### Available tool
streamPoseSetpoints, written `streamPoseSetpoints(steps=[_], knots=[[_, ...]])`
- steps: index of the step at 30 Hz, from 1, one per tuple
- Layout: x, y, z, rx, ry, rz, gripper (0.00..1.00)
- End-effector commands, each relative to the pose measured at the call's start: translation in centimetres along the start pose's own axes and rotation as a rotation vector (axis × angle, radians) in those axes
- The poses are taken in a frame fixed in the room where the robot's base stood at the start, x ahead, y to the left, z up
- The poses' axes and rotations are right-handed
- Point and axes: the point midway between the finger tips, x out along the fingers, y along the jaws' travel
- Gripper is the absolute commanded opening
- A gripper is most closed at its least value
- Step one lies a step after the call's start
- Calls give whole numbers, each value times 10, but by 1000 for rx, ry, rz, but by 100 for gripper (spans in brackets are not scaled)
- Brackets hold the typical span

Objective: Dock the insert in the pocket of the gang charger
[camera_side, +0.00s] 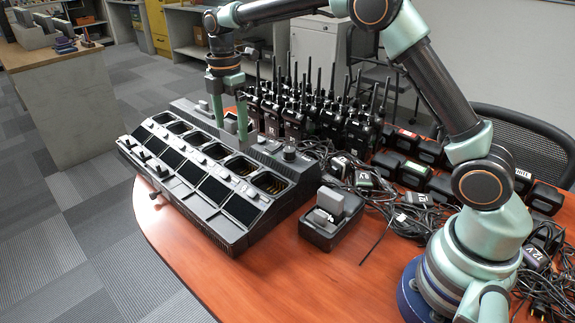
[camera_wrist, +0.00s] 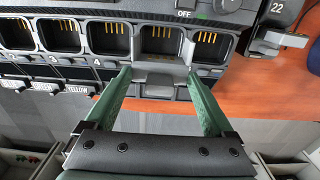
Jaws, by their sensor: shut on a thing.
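The gang charger (camera_side: 245,232) is a long dark grey unit on the table's left part, with a row of open pockets. In the wrist view its pockets show gold contacts, and one pocket (camera_wrist: 160,42) lies just beyond my fingertips. My gripper (camera_side: 230,122) points down over the back of the charger in the side view. In the wrist view my gripper (camera_wrist: 158,78) has its two green fingers either side of a grey block, apparently the insert (camera_wrist: 159,79). The block is at the front edge of that pocket; how deep it sits cannot be told.
A small single charger (camera_side: 318,234) holding a grey block stands right of the gang charger. Several radios with upright antennas (camera_side: 295,115) crowd behind it. Tangled cables and black packs lie at right. The table front (camera_side: 300,280) is clear.

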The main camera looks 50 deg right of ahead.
Motion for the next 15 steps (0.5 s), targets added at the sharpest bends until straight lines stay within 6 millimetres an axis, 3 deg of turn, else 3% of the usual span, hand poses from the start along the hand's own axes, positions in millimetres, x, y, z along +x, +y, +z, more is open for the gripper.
streamPoseSetpoints(steps=[8,15], knots=[[5,0,0,0,0,0,32],[24,-1,0,0,0,-2,32]])
